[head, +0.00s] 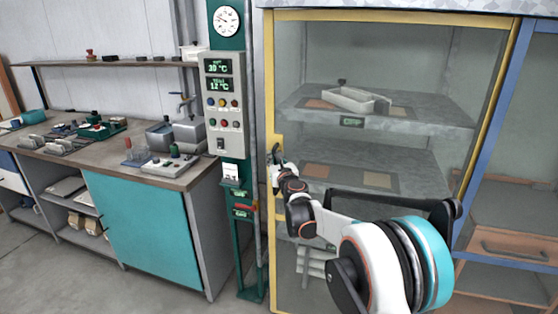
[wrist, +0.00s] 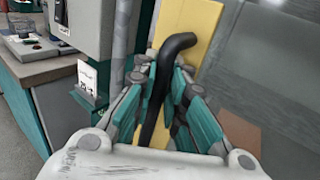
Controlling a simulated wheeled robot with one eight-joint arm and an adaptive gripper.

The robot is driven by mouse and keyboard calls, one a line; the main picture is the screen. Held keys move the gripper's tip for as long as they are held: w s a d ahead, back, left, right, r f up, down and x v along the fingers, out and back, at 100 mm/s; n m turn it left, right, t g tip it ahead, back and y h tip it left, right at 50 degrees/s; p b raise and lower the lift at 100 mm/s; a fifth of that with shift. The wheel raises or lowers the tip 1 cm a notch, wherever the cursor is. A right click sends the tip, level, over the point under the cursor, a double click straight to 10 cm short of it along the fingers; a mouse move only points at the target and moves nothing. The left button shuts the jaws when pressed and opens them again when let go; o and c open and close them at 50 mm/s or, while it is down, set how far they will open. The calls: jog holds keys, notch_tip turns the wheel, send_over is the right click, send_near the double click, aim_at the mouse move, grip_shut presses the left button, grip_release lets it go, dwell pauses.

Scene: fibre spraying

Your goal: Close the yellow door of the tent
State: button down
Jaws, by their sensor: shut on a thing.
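The yellow-framed door (head: 390,16) of the tent has a clear pane and stands at the right of the head view. It looks shut or nearly shut against the tent; I cannot tell exactly. Its yellow edge also shows in the wrist view (wrist: 190,30). A black bent handle (wrist: 172,50) is on that yellow edge, between my gripper's teal fingers. My gripper (wrist: 160,108) is shut on the handle. In the head view my gripper (head: 277,160) is at the door's left edge, small and partly hidden by my own arm.
A green post (head: 229,150) with a control panel (head: 223,105) stands just left of the door. A workbench (head: 150,175) with tools is further left. A blue-framed part (head: 505,90) adjoins on the right. Shelves with a white tray (head: 347,99) show behind the pane. Floor is free at lower left.

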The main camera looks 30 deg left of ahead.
jog(key=shift+s+a, duration=0.2)
jog(key=c, duration=1.9)
grip_release()
jog(key=shift+s+a, duration=0.1)
jog(key=shift+a, duration=0.05)
jog(key=shift+d, duration=0.2)
jog(key=v, duration=1.1)
jog(key=shift+s+d, duration=0.2)
jog(key=shift+d, duration=0.1)
